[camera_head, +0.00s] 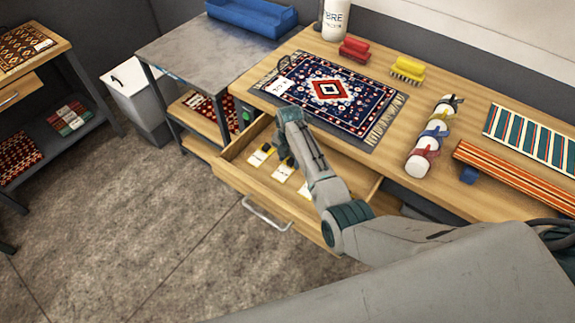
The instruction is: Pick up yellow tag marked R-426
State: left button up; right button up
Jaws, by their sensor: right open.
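Several pale yellow tags lie in a row in the open wooden drawer (233,172). One is the left tag (258,157), one the middle tag (283,173), and another shows partly at the right (304,190), beside my arm. Their markings are too small to read, so I cannot tell which is R-426. My right gripper (284,156) is open over the drawer, pointing down close to the left and middle tags. I cannot tell whether it touches one. My right arm hides part of the drawer. My left gripper is not in view.
The bench above the drawer holds a patterned rug (335,92) with a white tag, a red brush (354,49), a yellow brush (407,70), tied white rolls (419,162) and a striped rug (530,137). A grey table (195,48) stands left. The floor in front is clear.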

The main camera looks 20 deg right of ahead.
jog(key=shift+f, duration=0.3)
grip_shut()
jog(key=shift+r, duration=0.15)
